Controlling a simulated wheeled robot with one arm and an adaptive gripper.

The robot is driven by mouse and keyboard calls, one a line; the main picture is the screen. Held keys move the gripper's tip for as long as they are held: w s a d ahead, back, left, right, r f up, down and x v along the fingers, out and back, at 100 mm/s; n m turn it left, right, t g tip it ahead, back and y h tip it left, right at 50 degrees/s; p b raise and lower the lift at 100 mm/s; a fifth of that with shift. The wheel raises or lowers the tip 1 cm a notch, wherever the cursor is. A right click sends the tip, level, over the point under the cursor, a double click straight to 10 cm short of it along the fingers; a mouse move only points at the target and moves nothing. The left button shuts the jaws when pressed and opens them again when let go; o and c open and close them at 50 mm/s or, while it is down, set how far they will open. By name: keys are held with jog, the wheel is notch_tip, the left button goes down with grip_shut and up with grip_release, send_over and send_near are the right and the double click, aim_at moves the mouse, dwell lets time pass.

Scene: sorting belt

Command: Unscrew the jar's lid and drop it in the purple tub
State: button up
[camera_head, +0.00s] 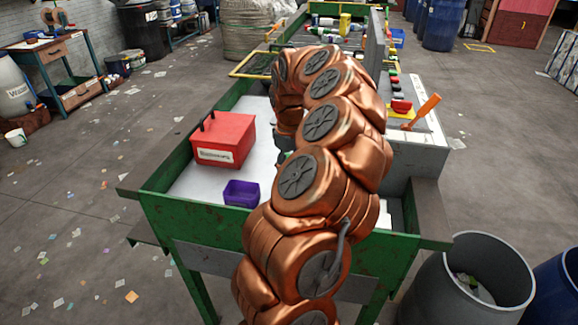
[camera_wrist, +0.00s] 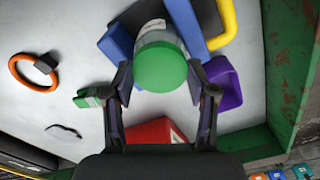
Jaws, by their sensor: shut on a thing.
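The jar (camera_wrist: 158,28) shows in the wrist view with its round green lid (camera_wrist: 160,68) facing the camera. The jar sits between blue blocks (camera_wrist: 188,22). My gripper (camera_wrist: 160,82) has one finger on each side of the lid and is shut on it. The lid still appears to sit on the jar; whether it is loose I cannot tell. The purple tub (camera_head: 241,194) stands empty-looking on the white table surface, and in the wrist view (camera_wrist: 226,84) it is just right of my right finger. In the head view my arm hides the jar and gripper.
A red box (camera_head: 224,139) stands behind the tub, and it shows below the lid in the wrist view (camera_wrist: 153,131). A yellow bar (camera_wrist: 228,22) and an orange ring (camera_wrist: 34,72) lie around the jar. A green rim (camera_head: 163,160) borders the table.

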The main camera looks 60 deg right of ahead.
jog(key=shift+a+f, duration=0.1)
jog(key=shift+f, duration=0.05)
jog(key=shift+n, duration=0.4)
jog(key=o, duration=1.2)
jog(key=shift+r+p, duration=0.9)
jog(key=shift+r, duration=1.7)
